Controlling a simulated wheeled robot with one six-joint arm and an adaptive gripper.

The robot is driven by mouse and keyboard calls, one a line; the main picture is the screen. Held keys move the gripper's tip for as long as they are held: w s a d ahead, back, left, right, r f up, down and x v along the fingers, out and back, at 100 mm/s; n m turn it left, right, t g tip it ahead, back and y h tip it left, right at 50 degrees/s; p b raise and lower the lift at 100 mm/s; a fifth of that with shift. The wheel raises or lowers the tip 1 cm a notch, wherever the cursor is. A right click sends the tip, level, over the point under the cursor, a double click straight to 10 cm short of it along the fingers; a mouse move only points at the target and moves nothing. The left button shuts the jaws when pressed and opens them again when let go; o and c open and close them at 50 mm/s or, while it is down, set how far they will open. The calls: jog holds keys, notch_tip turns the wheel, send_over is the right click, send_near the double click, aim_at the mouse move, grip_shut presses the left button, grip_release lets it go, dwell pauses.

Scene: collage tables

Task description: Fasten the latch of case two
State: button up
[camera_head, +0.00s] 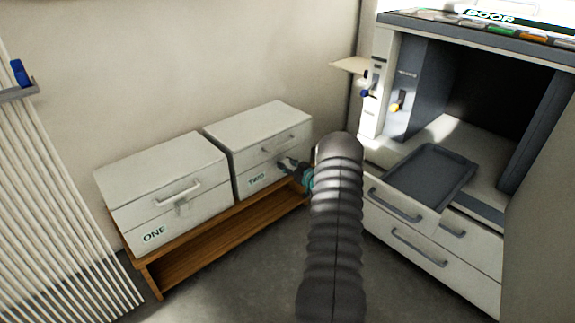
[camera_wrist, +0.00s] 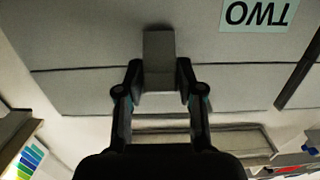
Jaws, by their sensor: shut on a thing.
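Case two (camera_head: 258,128) is a pale grey box with its lid down and a green "TWO" label (camera_head: 257,179) on its front. The label also shows upside down in the wrist view (camera_wrist: 255,13). My gripper (camera_head: 284,164) is at the front of case two, right of the label. In the wrist view my gripper (camera_wrist: 160,78) has its two fingers on either side of the grey latch (camera_wrist: 159,48), shut on it. The latch lies across the seam between lid and body. Whether it is fully flat is unclear. My arm hides part of the case's right side in the head view.
Case one (camera_head: 160,175), with a handle and a latch, stands left of case two on a wooden bench (camera_head: 210,248). At right is a white cabinet (camera_head: 440,262) with drawers and a dark tray (camera_head: 432,178). A ribbed white panel (camera_head: 50,200) stands far left.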

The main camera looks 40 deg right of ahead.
jog(key=r+g+p, duration=0.1)
jog(key=w+g+p, duration=0.1)
jog(key=shift+a+r+g, duration=0.1)
jog(key=shift+r+g, duration=0.3)
jog(key=shift+w+r+g+p, duration=0.1)
jog(key=shift+w+g+p, duration=0.15)
jog(key=shift+g+p, duration=0.3)
jog(key=shift+w+g+p, duration=0.2)
jog(key=shift+g+p, duration=0.1)
jog(key=shift+g, duration=0.45)
jog(key=o, duration=1)
jog(key=a+v, duration=0.1)
jog(key=v, duration=1)
jog(key=shift+s+d+r, duration=0.3)
jog(key=shift+d+r, duration=0.1)
jog(key=shift+c, duration=0.2)
